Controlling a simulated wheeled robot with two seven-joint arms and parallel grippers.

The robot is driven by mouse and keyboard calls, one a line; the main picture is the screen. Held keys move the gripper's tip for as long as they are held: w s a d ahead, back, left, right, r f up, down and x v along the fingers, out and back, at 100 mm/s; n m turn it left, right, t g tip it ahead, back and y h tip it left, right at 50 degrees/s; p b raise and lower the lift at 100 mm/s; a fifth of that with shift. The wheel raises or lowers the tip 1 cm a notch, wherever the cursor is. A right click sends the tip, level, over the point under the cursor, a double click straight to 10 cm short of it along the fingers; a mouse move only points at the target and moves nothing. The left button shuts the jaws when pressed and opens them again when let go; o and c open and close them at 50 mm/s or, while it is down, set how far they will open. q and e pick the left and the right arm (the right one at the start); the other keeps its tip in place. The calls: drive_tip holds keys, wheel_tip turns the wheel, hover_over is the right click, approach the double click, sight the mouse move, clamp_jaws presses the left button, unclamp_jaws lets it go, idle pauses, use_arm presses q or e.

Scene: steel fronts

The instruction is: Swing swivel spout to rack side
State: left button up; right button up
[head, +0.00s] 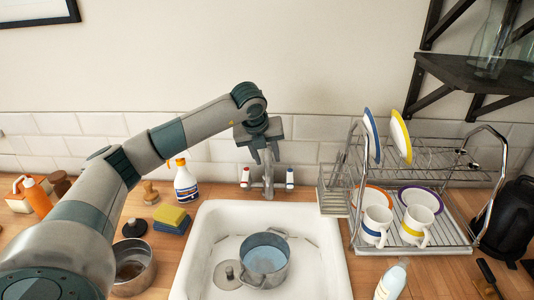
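The tap (267,183) stands at the back edge of the white sink, with a red-marked handle (245,177) on its left and a blue-marked one (290,178) on its right. Its swivel spout is small here and partly hidden by my gripper, so its exact direction is hard to tell. My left gripper (265,158) points down right above the tap, its two fingers apart. I cannot tell whether they touch the spout. The dish rack (340,205) stands right of the sink. My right gripper is not in view.
Plates and mugs (376,226) fill the rack. A spray bottle (186,182) and sponges (171,218) stand left. A dark shelf (475,75) hangs at upper right.

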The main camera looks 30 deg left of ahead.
use_arm(q)
drive_tip(key=shift+w+f, duration=0.15)
drive_tip(key=shift+f, duration=0.25)
clamp_jaws()
